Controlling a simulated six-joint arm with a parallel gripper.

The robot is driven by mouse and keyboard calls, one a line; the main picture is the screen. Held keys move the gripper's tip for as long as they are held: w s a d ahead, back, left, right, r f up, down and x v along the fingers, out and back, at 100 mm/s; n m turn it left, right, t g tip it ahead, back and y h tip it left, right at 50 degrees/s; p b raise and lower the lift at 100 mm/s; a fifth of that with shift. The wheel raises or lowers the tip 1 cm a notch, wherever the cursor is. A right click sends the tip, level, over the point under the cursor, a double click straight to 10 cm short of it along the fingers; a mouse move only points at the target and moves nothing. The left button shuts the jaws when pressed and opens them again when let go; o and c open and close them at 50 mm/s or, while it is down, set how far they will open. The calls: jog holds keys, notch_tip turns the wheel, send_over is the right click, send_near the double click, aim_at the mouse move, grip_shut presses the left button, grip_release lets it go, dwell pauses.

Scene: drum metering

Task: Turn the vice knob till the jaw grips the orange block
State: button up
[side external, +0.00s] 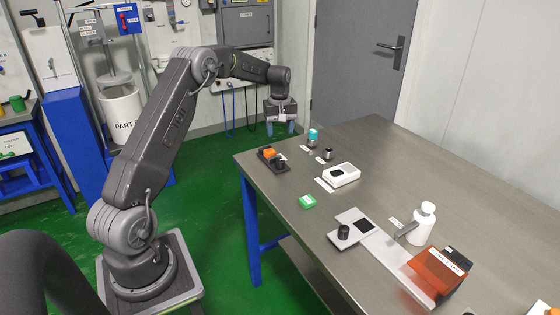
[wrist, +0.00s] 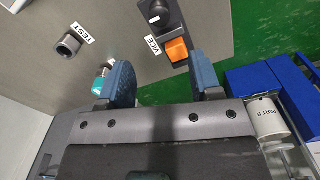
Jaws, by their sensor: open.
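The small dark vice (side external: 264,160) stands near the table's left corner in the side view. The orange block (side external: 268,153) sits in it; the block also shows in the wrist view (wrist: 176,50). The dark round vice knob (side external: 281,164) is at the vice's near end; in the wrist view the knob (wrist: 156,12) is at the top edge, partly cut off. I cannot tell whether the jaw touches the block. My gripper (side external: 281,129) is open and empty, pointing down, above and apart from the vice. Its blue fingers (wrist: 162,78) are wide apart in the wrist view.
A teal-topped item (side external: 313,135) and a dark knob labelled TEST (wrist: 69,44) stand near the vice. A white device (side external: 341,175), a green block (side external: 307,202), a white bottle (side external: 423,224) and an orange box (side external: 438,272) are farther along the table (side external: 390,150).

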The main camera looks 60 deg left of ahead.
aim_at(280, 160)
notch_tip(280, 160, down, 12)
jog(key=shift+f, duration=0.1)
jog(key=shift+c, duration=0.3)
jog(key=c, duration=0.9)
jog(key=shift+m, duration=1.6)
jog(key=o, duration=1)
jog(key=shift+c, duration=0.2)
